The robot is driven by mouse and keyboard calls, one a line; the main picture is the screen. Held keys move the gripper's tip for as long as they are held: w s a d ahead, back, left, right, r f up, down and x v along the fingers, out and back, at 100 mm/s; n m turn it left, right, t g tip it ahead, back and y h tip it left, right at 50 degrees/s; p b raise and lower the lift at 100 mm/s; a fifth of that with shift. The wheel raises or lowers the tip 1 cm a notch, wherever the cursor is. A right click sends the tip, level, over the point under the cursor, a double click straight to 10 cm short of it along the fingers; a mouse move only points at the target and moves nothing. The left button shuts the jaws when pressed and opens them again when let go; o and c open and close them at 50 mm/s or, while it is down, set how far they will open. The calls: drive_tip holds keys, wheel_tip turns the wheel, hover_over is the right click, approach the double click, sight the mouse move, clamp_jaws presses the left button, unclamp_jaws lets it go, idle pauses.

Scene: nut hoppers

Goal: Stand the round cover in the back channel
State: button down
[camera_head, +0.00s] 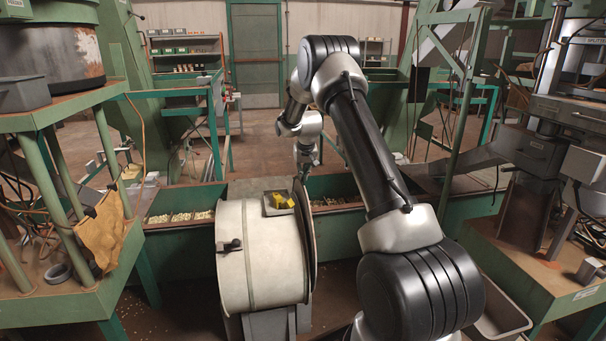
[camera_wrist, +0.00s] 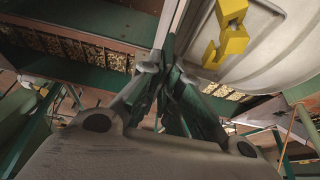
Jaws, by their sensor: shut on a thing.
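The round cover (camera_head: 309,240) is a thin dark disc, seen nearly edge-on and upright at the right end of the white drum (camera_head: 248,262). My gripper (camera_head: 306,172) is above it and shut on its top edge. In the wrist view my gripper's fingers (camera_wrist: 166,62) close on a thin grey strip, the cover's edge (camera_wrist: 170,22), with the drum (camera_wrist: 275,50) close beside on the right. I cannot tell whether the cover touches the drum. The cover's lower edge is unclear, and no back channel can be made out.
Green machine stands flank both sides. A grey tray (camera_head: 500,318) is at the lower right. My arm hides much of the middle.

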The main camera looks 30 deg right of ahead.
sight(302, 190)
drive_tip(key=shift+w+d, duration=0.1)
drive_tip(key=shift+w, duration=0.25)
drive_tip(key=shift+w+f, duration=0.15)
drive_tip(key=shift+f, duration=4.05)
drive_tip(key=shift+w+a, duration=0.15)
drive_tip(key=shift+a, duration=0.75)
drive_tip(key=c, duration=1.6)
unclamp_jaws()
drive_tip(key=shift+o, duration=0.2)
drive_tip(key=shift+f, duration=0.1)
